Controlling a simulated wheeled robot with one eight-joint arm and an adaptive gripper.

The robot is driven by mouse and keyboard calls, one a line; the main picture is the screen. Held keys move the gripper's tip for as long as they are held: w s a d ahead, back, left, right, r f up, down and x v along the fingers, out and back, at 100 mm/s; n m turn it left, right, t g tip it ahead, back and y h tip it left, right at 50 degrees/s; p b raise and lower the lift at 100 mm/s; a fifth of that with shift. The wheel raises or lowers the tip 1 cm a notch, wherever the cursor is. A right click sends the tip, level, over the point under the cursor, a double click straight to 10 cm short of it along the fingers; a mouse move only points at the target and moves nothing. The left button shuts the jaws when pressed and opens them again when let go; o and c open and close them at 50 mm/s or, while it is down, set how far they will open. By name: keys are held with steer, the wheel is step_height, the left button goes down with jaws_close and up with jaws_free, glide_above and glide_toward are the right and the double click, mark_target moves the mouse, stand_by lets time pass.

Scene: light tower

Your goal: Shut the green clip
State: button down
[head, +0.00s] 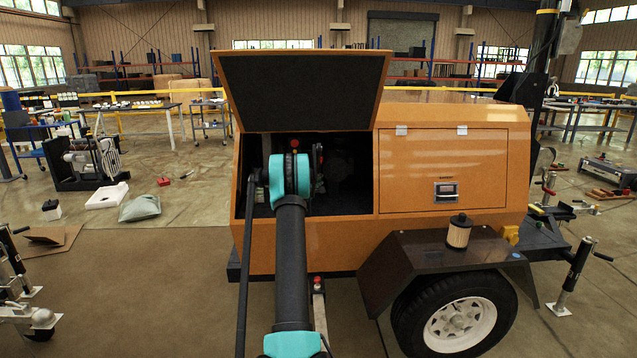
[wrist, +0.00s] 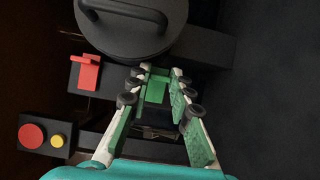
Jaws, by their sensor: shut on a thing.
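The green clip (wrist: 155,91) shows in the wrist view between the fingertips of my gripper (wrist: 161,77), just below a round black lid. My gripper's green-padded fingers are closed on it from both sides. Whether the clip is raised or folded down cannot be told. In the head view my arm reaches into the open left compartment of the orange light tower housing, and it hides the gripper and the clip.
In the wrist view, a red clip (wrist: 86,72) lies left of the gripper, with a red button (wrist: 31,135) and a yellow button (wrist: 57,140) below. The black lid with a handle (wrist: 125,30) is close above. A raised hatch (head: 302,90) hangs over the compartment.

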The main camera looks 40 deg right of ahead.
steer(key=c, duration=1.6)
jaws_free()
steer(key=shift+c, duration=0.2)
steer(key=v, duration=0.8)
steer(key=shift+c, duration=0.2)
